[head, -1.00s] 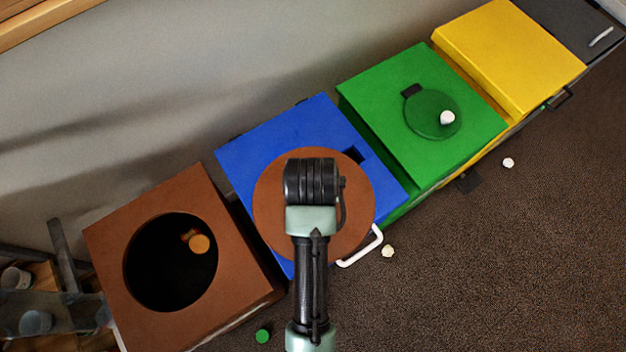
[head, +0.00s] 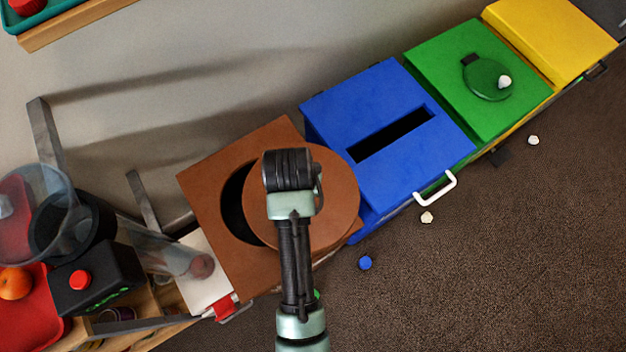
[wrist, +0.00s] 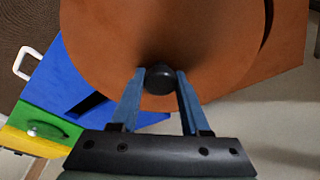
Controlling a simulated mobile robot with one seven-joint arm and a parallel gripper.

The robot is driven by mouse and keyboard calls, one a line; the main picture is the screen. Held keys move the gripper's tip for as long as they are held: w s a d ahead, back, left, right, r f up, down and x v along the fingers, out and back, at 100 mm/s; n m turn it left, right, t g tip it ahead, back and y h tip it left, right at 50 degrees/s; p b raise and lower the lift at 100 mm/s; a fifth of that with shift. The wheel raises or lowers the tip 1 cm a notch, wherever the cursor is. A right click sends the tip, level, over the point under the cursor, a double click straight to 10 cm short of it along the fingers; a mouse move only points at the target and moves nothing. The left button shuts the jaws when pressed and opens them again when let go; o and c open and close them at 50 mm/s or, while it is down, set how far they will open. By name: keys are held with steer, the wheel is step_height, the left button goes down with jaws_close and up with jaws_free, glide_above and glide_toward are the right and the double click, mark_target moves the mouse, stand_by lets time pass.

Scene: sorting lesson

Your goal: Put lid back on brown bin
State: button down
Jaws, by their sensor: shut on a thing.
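The brown bin (head: 203,183) stands left of the blue bin in the head view, with a large round hole in its top. The round brown lid (head: 338,196) is over the right part of that hole, leaving a dark crescent of the opening showing at the left. In the wrist view my gripper (wrist: 160,75) is shut on the dark knob of the lid (wrist: 215,60), and its two blue fingers lie on either side of the knob. In the head view my arm hides the fingers. I cannot tell whether the lid touches the bin top.
The blue bin (head: 345,105) with a slot, the green bin (head: 440,70) and the yellow bin (head: 550,40) run to the upper right. A blender-like machine (head: 85,280) and a red tray (head: 30,320) are at the left. Small caps lie on the carpet, including a blue one (head: 365,263).

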mark_target(259, 187)
steer(key=a+m+p, duration=0.1)
steer(key=a+p, duration=0.1)
steer(key=a+m+p, duration=0.1)
steer(key=a+p, duration=0.1)
steer(key=a, duration=0.1)
steer(key=w+a+m+h+p, duration=0.1)
steer(key=a+p, duration=0.1)
steer(key=a, duration=0.1)
steer(key=shift+w+a+r+m+p, duration=0.1)
steer(key=shift+r+m+p, duration=0.25)
steer(key=shift+r+m, duration=0.05)
steer(key=shift+a+f, duration=0.1)
steer(key=shift+a, duration=0.1)
steer(key=shift+a+f+m+b, duration=0.1)
steer(key=shift+f+m+b, duration=0.2)
steer(key=shift+f, duration=0.2)
step_height(259, 187, down, 4)
steer(key=b, duration=0.3)
steer(key=shift+r+b, duration=0.15)
steer(key=shift+b, duration=0.25)
steer(key=shift+f+b, duration=0.65)
steer(key=shift+f, duration=0.3)
steer(key=shift+p, duration=0.35)
steer(key=shift+f, duration=0.15)
stand_by(0.3)
